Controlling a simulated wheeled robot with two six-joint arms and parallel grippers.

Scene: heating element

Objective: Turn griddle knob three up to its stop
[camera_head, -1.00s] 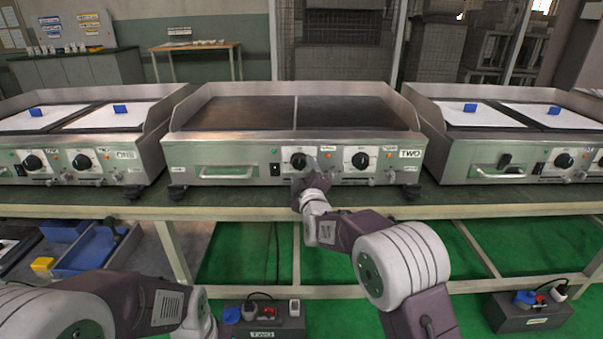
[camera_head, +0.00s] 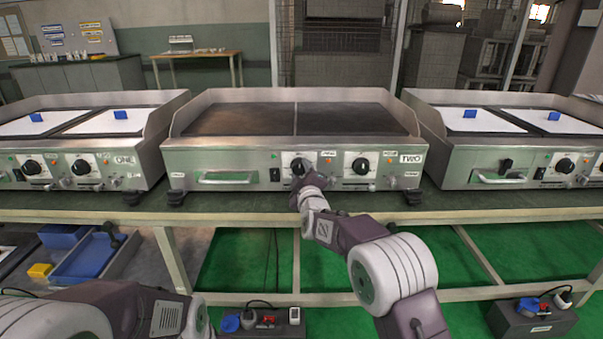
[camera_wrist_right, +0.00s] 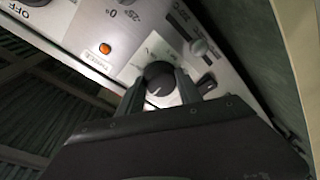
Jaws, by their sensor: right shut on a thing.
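The middle griddle, marked TWO (camera_head: 410,158), has two black knobs on its front panel. My right gripper (camera_head: 305,180) reaches its left knob (camera_head: 298,166). In the right wrist view this black knob (camera_wrist_right: 158,76) sits between the two fingers of my right gripper (camera_wrist_right: 161,86), which is shut on it. A pale pointer line shows on the knob's face. The fingers and wrist hide part of the knob and its dial. The griddle's other knob (camera_head: 361,165) is free. My left arm shows at the lower left, with its gripper out of view.
An orange lamp (camera_wrist_right: 105,48) with a small label sits beside the held knob. A toggle switch (camera_wrist_right: 206,84) is close to one finger. Griddle ONE (camera_head: 125,160) stands left and another griddle (camera_head: 480,150) right, on the same bench (camera_head: 250,205).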

